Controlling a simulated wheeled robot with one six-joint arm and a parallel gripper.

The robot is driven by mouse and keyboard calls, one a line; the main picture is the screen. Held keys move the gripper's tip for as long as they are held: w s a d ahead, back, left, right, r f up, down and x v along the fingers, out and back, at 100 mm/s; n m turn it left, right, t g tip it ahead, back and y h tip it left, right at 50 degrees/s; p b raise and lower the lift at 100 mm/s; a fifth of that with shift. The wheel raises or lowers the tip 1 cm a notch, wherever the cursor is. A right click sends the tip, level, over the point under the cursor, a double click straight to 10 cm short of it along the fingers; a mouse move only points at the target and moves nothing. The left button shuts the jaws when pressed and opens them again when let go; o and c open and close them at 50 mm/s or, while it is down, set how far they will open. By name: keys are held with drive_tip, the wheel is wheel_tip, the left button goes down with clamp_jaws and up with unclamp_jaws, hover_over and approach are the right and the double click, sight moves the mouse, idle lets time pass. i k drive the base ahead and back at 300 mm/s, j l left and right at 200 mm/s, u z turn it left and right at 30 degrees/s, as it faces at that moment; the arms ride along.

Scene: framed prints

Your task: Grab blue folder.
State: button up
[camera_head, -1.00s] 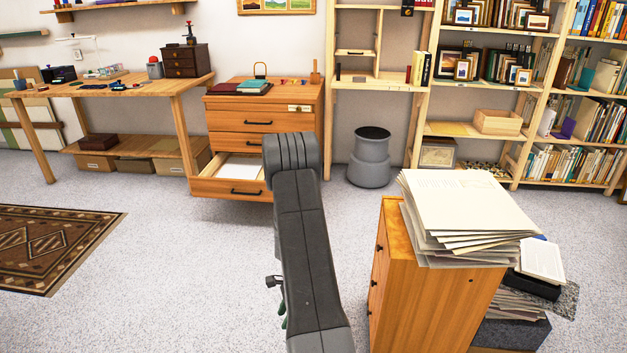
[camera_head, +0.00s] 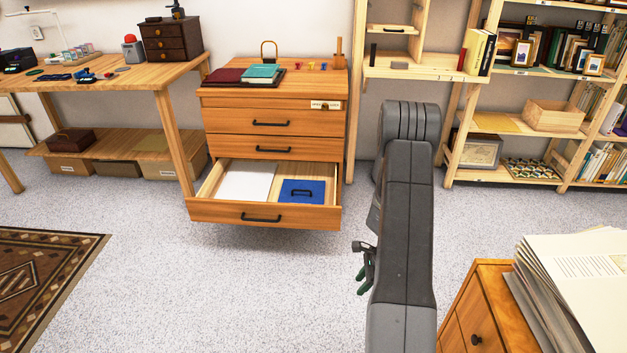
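A flat blue folder (camera_head: 302,190) with a dark handle-shaped piece on it lies in the right part of the open bottom drawer (camera_head: 262,213) of the wooden cabinet. A white sheet or folder (camera_head: 246,182) lies to its left in the same drawer. My arm stands upright in front, to the right of the drawer. Part of my gripper (camera_head: 362,286) shows low at the arm's left side, with dark green tips. It is apart from the folder. The arm hides most of the gripper, so its opening cannot be judged.
Dark red (camera_head: 226,76) and teal (camera_head: 262,72) folders lie on the cabinet top. A wooden table (camera_head: 120,80) stands left, a shelf (camera_head: 520,130) back right. A small cabinet with a paper stack (camera_head: 585,285) is at the lower right. The floor before the drawer is clear.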

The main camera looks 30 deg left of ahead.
sight(302, 193)
drive_tip(key=i+j, duration=0.3)
drive_tip(key=j, duration=0.15)
drive_tip(key=i+j, duration=0.3)
drive_tip(key=j, duration=0.15)
drive_tip(key=i+j, duration=0.3)
drive_tip(key=j, duration=0.15)
drive_tip(key=i+j+z, duration=0.1)
drive_tip(key=i+j, duration=0.2)
drive_tip(key=j, duration=0.15)
drive_tip(key=i+j, duration=0.3)
drive_tip(key=j, duration=0.15)
